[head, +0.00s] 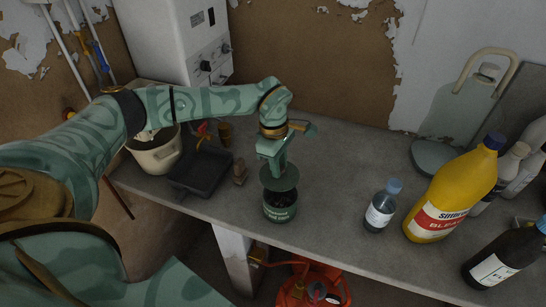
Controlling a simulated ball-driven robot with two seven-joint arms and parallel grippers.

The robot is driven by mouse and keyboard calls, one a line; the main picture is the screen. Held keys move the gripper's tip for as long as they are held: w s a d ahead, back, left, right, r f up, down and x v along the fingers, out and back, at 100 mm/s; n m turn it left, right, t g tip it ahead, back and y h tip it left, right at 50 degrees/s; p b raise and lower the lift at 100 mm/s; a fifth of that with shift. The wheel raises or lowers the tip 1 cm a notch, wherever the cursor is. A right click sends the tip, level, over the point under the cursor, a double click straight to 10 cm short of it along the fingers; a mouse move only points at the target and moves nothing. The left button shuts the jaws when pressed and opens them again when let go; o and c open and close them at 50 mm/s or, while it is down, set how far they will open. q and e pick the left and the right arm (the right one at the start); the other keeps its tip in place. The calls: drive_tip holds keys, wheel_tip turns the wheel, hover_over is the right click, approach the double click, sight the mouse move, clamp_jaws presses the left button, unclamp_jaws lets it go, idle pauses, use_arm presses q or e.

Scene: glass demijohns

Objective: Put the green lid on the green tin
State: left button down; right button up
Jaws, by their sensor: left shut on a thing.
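The green tin (280,213) stands upright near the front edge of the grey worktop, with a pale label on its front. Part of its dark open top shows below the green lid. My left gripper (278,167) is shut on the green lid (279,180), a flat round disc. It holds the lid over the back part of the tin's mouth, with a visible gap at the front. Whether the lid touches the rim at the back is hidden. My right gripper is not in view.
A dark tray (200,172), a small brown object (239,172) and a cream bucket (155,155) are left of the tin. A small clear bottle (381,208), a yellow bleach bottle (452,195) and a dark bottle (508,258) stand right. The worktop behind the tin is clear.

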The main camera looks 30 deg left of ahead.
sight(281, 180)
use_arm(q)
drive_tip(key=shift+w+d+m, duration=0.1)
drive_tip(key=shift+d+m, duration=0.25)
drive_tip(key=shift+m, duration=0.65)
drive_tip(key=shift+a, duration=0.2)
drive_tip(key=shift+d+r+p, duration=0.1)
drive_tip(key=shift+r+p, duration=0.05)
drive_tip(key=shift+p, duration=0.15)
wheel_tip(281, 180, down, 5)
drive_tip(key=b, duration=0.2)
drive_tip(key=shift+r+b, duration=0.15)
drive_tip(key=shift+b, duration=0.15)
drive_tip(key=shift+f+b, duration=0.4)
drive_tip(key=shift+f, duration=0.45)
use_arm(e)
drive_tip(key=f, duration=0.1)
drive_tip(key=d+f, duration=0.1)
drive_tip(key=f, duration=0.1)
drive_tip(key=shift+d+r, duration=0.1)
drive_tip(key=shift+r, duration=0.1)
use_arm(q)
drive_tip(key=shift+f, duration=0.1)
